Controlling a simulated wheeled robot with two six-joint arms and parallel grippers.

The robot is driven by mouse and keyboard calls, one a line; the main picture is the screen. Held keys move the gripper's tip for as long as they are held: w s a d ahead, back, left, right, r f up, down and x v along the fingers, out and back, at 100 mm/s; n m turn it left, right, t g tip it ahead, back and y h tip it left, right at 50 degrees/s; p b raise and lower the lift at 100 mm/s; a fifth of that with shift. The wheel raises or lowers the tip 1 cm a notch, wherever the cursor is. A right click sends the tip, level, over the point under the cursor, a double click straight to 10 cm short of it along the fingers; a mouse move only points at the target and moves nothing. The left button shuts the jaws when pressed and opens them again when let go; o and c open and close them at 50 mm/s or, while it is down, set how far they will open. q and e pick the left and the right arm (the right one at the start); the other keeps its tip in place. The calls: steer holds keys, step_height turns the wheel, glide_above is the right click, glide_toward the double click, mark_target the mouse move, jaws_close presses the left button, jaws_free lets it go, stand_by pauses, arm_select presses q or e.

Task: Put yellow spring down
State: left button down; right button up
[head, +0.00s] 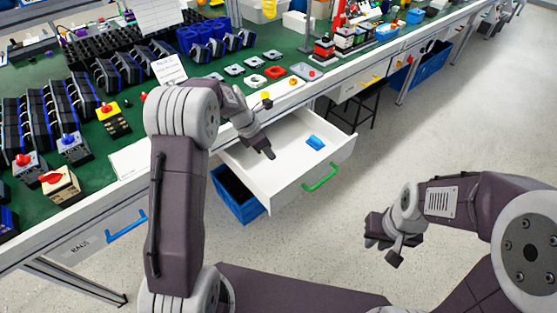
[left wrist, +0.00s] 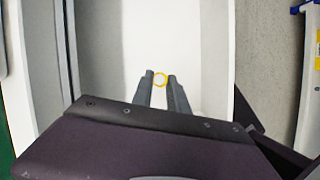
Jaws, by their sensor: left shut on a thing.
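In the head view my left gripper (head: 268,153) points down over the open white drawer (head: 285,182); the spring cannot be made out there. I cannot tell whether the spring touches the drawer floor. My right gripper (head: 383,247) is off to the right above the floor, empty, with its fingers apart.
A small blue object (head: 315,142) lies in the drawer, right of my left gripper. The drawer has a green handle (head: 321,178). A blue bin (head: 238,195) stands below it. The green workbench (head: 215,65) holds many parts. A dark stool (head: 352,110) stands right of the drawer.

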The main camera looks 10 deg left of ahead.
arm_select(q)
steer(key=b, duration=0.2)
glide_above(273, 174)
steer(key=a, duration=0.1)
steer(key=f, duration=0.5)
steer(key=shift+s+a, duration=0.2)
steer(key=shift+s, duration=0.15)
step_height(273, 174, down, 5)
steer(key=shift+r+b, duration=0.2)
steer(key=shift+b, duration=0.9)
steer(key=shift+f, duration=0.2)
steer(key=shift+r, duration=0.2)
steer(key=c, duration=1.3)
jaws_free()
steer(key=shift+f, duration=0.2)
